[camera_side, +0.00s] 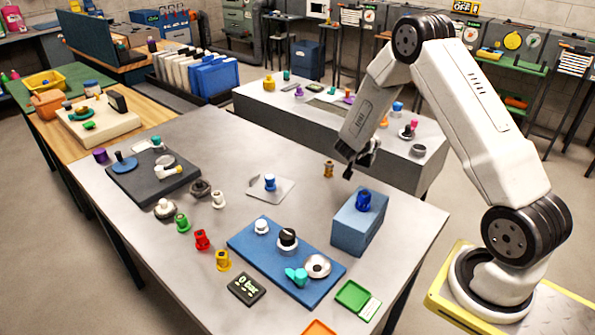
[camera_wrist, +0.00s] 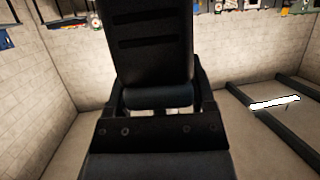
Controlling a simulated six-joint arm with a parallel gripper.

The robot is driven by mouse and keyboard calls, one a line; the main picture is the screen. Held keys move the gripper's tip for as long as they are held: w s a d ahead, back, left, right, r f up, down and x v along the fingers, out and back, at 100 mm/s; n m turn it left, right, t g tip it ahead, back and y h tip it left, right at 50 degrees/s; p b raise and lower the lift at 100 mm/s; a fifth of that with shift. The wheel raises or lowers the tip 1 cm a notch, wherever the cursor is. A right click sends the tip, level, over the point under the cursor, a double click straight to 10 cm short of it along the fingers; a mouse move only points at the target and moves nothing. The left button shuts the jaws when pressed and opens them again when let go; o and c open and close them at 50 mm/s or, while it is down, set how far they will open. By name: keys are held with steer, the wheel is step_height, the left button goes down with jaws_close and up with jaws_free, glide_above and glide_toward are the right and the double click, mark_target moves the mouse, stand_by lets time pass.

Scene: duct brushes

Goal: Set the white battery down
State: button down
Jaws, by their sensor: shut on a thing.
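My gripper (camera_side: 350,168) hangs in the air at the end of the white arm, behind the blue block (camera_side: 352,238) on the near table and near its far edge. Its dark jaws are small in the side view. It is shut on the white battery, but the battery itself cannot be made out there. In the wrist view my gripper (camera_wrist: 158,100) fills the middle as dark parts, and no clear white battery shows between them.
A blue spool (camera_side: 364,200) stands on the blue block. A small brass fitting (camera_side: 328,169) stands left of the gripper. A blue plate (camera_side: 262,262) bears several knobs. A green tray (camera_side: 352,295) lies in front. Bare grey tabletop (camera_side: 318,205) is free left of the block.

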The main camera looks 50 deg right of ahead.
steer(key=shift+d+r, duration=0.1)
steer(key=s+f+n+t+y, duration=0.1)
steer(key=s+n+t+y, duration=0.2)
steer(key=s+n+t, duration=0.4)
steer(key=s, duration=0.7)
steer(key=shift+f+y, duration=0.4)
stand_by(0.4)
steer(key=shift+f, duration=2.2)
steer(key=shift+f, duration=0.1)
steer(key=shift+f, duration=1.7)
